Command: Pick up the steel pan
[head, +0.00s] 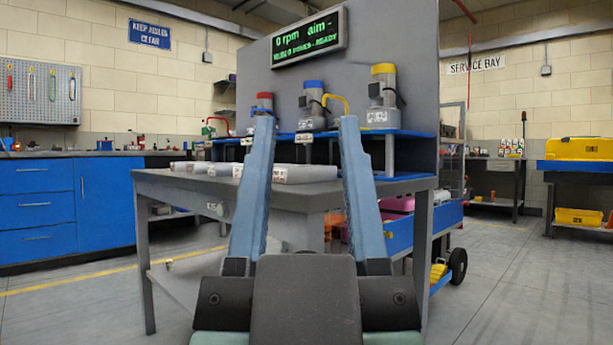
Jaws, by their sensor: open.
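My gripper (305,122) reaches forward in the middle of the head view, its two long blue fingers spread apart with nothing held between them. Its fingers stand in front of a grey workbench (150,180) and hide part of its top. I cannot make out a steel pan for certain. Several low, pale grey pieces with labels (300,174) lie in a row on the bench top, partly behind the fingers, and I cannot tell what they are.
Behind the bench, a grey panel carries a lit sign (309,39) and motors with red, blue and yellow caps (383,95) on a blue shelf. Blue cabinets (105,205) line the left wall. A blue cart (450,215) stands at right.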

